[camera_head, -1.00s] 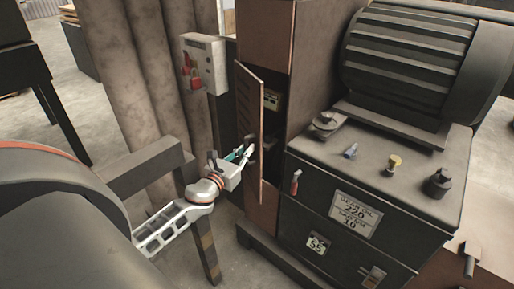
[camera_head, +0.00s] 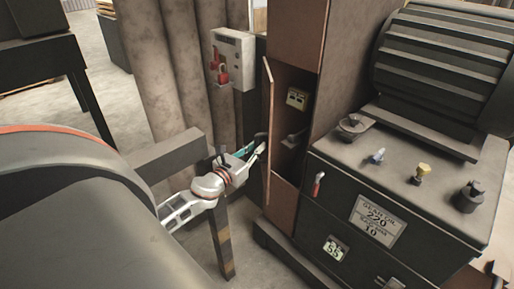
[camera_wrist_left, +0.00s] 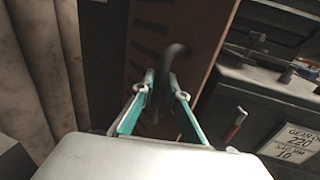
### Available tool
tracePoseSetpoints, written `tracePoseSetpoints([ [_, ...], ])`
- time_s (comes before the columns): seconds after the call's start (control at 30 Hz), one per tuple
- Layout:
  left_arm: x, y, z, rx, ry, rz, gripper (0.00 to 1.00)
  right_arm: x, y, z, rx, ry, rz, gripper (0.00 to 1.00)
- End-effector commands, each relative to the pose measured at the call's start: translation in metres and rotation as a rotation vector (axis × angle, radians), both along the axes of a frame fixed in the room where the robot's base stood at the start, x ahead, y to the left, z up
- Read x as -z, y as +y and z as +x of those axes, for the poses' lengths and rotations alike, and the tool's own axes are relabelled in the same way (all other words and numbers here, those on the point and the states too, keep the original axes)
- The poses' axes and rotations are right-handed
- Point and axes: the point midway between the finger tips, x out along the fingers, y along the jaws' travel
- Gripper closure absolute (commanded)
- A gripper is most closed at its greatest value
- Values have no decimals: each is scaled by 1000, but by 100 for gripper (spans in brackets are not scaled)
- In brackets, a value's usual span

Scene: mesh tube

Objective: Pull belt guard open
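The belt guard (camera_head: 267,125) is a thin brown hinged panel on the front of the tall brown cabinet. It stands open, nearly edge-on in the head view, and the cabinet's inside shows to its right. In the left wrist view the guard (camera_wrist_left: 208,28) shows its slotted outer face and a dark curved handle (camera_wrist_left: 180,62). My left gripper (camera_head: 258,148) is at the guard's outer face; in the wrist view its teal fingers (camera_wrist_left: 160,88) are closed around the handle. The exact finger contact is partly hidden. My right gripper is not in view.
A dark machine block with a label plate (camera_head: 378,221) and a large ribbed motor (camera_head: 440,65) stands right of the guard. A grey box with red parts (camera_head: 232,60) is behind it on the left. A dark beam (camera_head: 165,155) lies close behind my left arm.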

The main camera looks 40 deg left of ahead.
Motion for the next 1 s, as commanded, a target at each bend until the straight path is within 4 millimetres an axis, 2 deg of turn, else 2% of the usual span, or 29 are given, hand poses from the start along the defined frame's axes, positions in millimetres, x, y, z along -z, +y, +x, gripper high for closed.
tracePoseSetpoints([
  [0.27, 0, 0, 0, 0, 0, 0, 83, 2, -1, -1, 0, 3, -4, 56],
  [0.43, 2, -2, -12, 1, 2, 0, 83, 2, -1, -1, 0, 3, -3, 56],
  [0.9, 1, -12, -100, -3, 2, -2, 83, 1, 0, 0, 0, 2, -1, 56],
  [1.0, 0, -13, -109, -2, 0, -2, 83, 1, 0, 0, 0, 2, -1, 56],
])
